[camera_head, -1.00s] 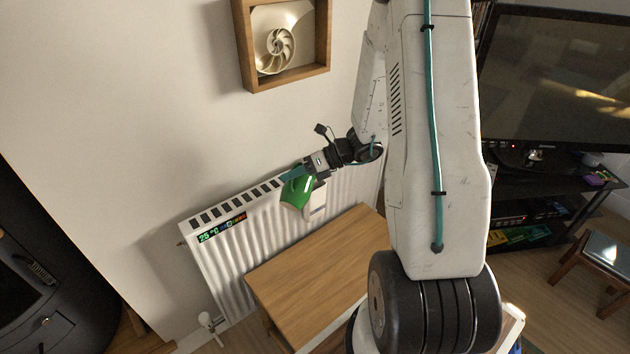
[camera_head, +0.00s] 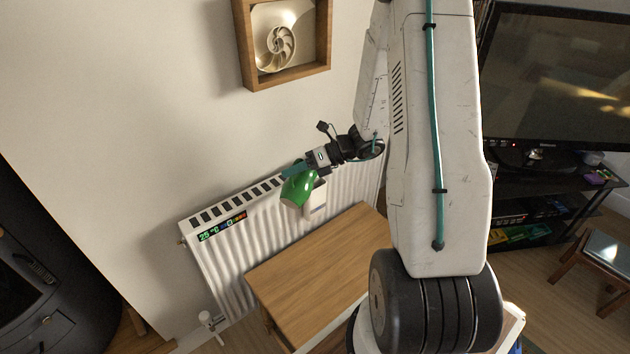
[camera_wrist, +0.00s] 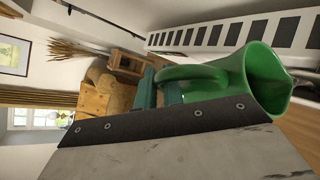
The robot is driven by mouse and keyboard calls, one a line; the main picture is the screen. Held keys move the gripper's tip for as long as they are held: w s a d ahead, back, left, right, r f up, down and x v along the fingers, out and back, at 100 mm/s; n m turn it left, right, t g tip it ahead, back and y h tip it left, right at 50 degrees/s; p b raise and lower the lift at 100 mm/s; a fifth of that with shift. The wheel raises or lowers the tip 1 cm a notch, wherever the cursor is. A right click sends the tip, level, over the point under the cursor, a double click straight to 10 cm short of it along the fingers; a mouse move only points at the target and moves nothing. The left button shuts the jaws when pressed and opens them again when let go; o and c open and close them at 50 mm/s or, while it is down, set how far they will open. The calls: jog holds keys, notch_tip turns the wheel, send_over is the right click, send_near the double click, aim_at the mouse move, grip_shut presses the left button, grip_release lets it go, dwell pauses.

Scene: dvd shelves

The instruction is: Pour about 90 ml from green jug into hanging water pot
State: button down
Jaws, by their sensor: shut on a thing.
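The green jug (camera_head: 297,187) is held in the air beside the top of the white radiator, and it is tilted. My gripper (camera_head: 296,170) is shut on the jug at its handle side. In the wrist view the jug (camera_wrist: 262,82) lies sideways with its open mouth to the right, and its handle reaches left to the teal fingers of my gripper (camera_wrist: 158,90). A pale pot (camera_head: 317,200), which looks like the hanging water pot, hangs on the radiator front just right of and behind the jug. Its opening is hidden, and I cannot see any water stream.
A framed shell (camera_head: 282,40) hangs above. A black stove (camera_head: 40,270) stands at left.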

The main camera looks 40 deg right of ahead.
jog(key=shift+w+d+r+m+y+p, duration=0.2)
jog(key=shift+w+d+r, duration=0.1)
jog(key=shift+d, duration=0.2)
jog(key=shift+w+d+r+m+y+p, duration=0.15)
jog(key=shift+d+r+m+y, duration=0.1)
jog(key=shift+d, duration=0.2)
dwell(0.7)
